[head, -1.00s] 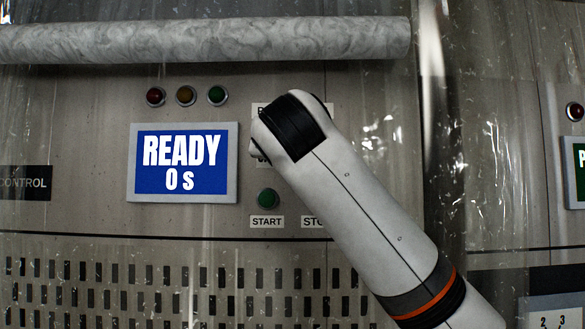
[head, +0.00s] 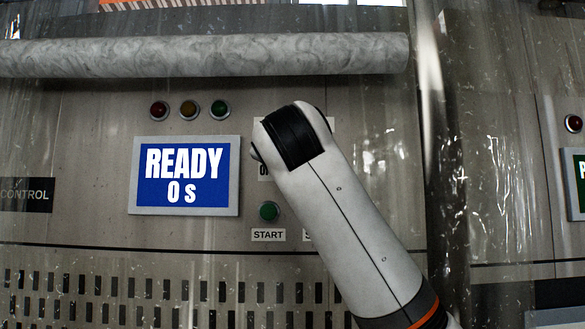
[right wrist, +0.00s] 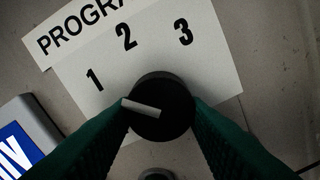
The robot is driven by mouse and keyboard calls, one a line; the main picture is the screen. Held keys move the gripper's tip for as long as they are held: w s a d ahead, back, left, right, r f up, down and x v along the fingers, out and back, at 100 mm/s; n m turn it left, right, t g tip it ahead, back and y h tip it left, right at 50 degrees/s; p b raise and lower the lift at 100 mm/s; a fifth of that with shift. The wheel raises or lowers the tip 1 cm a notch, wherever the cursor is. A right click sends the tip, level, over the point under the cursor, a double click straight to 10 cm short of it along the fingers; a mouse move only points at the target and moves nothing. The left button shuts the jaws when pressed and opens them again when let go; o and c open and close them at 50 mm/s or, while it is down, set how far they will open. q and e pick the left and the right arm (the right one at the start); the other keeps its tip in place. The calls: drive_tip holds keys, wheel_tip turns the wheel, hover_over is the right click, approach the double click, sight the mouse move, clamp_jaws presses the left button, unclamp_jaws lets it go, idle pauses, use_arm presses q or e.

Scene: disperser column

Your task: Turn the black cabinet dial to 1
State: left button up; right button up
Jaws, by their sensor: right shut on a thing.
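The black dial (right wrist: 172,93) is round with a white pointer bar and shows in the right wrist view. Its bar points left and slightly up, roughly toward the printed 1. The white PROGRAM label (right wrist: 160,52) behind it reads 1, 2, 3 from left to right. My right gripper (right wrist: 160,112) has green fingers on both sides of the dial, shut on it. In the head view my right arm covers the dial and the gripper. My left gripper is in neither view.
A blue READY 0 s screen (head: 186,176) sits left of my arm, with red, amber and green lights (head: 189,109) above. A green START button (head: 268,211) is close to my arm. A grey pipe (head: 200,55) crosses above, and a vented panel (head: 130,290) lies below.

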drive_tip(key=o, duration=1)
drive_tip(key=shift+s+b, duration=2.8)
drive_tip(key=shift+s, duration=3.25)
